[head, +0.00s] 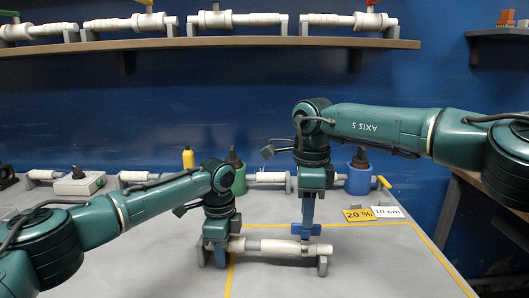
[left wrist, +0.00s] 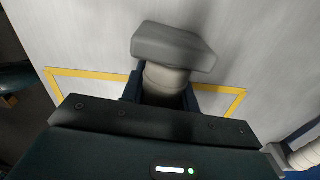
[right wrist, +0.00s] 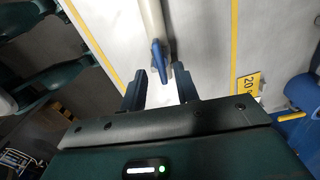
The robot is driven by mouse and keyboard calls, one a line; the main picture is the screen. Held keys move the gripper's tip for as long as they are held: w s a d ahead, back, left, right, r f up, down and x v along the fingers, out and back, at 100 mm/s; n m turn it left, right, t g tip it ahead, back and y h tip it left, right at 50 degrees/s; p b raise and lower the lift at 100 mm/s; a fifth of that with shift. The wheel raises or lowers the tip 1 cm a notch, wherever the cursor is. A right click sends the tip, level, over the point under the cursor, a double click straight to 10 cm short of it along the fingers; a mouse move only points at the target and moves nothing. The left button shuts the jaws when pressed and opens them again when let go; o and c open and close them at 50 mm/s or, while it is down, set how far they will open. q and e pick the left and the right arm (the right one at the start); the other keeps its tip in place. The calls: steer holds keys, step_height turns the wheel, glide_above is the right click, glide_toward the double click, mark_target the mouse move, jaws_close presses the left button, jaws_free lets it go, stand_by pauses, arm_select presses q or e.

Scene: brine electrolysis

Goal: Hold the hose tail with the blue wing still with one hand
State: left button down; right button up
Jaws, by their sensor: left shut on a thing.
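The pale hose tail (head: 275,247) lies across the grey stands near the front of the table. My left gripper (head: 216,252) is lowered over its left end. In the left wrist view my left gripper (left wrist: 165,95) is shut on a pale cylindrical piece (left wrist: 164,78), with a grey block (left wrist: 174,45) just beyond the fingers. My right gripper (head: 306,228) points down over the right part of the tail. In the right wrist view my right gripper (right wrist: 160,92) is open, and the blue wing (right wrist: 160,62) shows just beyond the fingertips, apparently outside the jaws.
A yellow "20 %" card (head: 358,214) and a white "10 cm" card (head: 388,212) lie to the right. Blue (head: 358,178) and green (head: 238,178) vessels, a yellow bottle (head: 188,158) and a grey box (head: 80,183) stand behind. A wall shelf (head: 220,43) holds several valved pipes.

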steer(key=shift+f, duration=1.45)
steer(key=shift+c, duration=0.2)
jaws_close()
